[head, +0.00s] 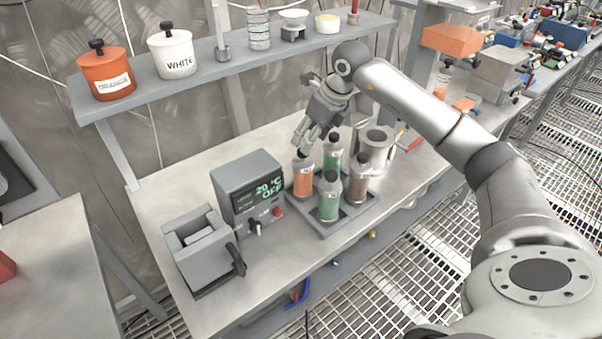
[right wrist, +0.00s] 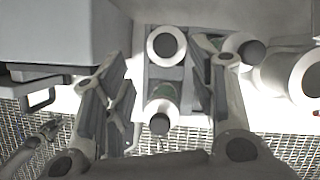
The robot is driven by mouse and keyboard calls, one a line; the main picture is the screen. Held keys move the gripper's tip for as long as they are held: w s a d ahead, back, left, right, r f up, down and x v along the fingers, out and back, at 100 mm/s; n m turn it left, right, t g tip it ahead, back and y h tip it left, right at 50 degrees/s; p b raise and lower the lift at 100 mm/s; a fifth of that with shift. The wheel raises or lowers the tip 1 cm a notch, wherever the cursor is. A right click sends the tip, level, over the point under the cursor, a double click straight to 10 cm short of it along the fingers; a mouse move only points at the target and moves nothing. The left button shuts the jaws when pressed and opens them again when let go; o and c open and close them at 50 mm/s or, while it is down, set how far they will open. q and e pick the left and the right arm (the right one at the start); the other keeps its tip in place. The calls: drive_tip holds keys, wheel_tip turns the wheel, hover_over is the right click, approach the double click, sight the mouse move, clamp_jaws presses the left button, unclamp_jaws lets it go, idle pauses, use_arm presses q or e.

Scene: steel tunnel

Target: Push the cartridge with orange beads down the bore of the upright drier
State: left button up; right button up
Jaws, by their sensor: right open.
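The cartridge with orange beads (head: 302,181) stands upright at the back left of a grey tray (head: 348,222). Its round top (right wrist: 165,45) shows between my right fingers in the right wrist view, its beads hidden there. My right gripper (head: 306,142) is open, pointing down just over this cartridge; whether it touches cannot be told. A front green cartridge (head: 328,203), a back green one (head: 333,156) and a brown one (head: 358,186) share the tray. The upright drier (head: 376,152), a grey cylinder with an open top, stands right of the tray. My left gripper is not seen.
A control box (head: 247,188) reading 20 °C OFF stands left of the tray, beside a grey lever device (head: 203,250). The shelf (head: 205,68) behind holds an orange pot (head: 105,75) and a white pot (head: 173,53).

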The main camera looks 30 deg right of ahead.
sight(303, 173)
drive_tip(key=x, duration=0.2)
drive_tip(key=shift+w+f, duration=0.3)
drive_tip(key=x, duration=0.1)
drive_tip(key=p+x, duration=0.2)
drive_tip(key=x, duration=0.1)
drive_tip(key=shift+d+f, duration=0.15)
drive_tip(key=shift+d, duration=0.05)
drive_tip(key=shift+w+f, duration=0.2)
drive_tip(key=shift+f, duration=0.05)
drive_tip(key=c, duration=0.8)
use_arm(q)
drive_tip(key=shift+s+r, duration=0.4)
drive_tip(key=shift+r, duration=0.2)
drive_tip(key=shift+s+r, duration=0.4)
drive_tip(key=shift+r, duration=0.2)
use_arm(e)
clamp_jaws()
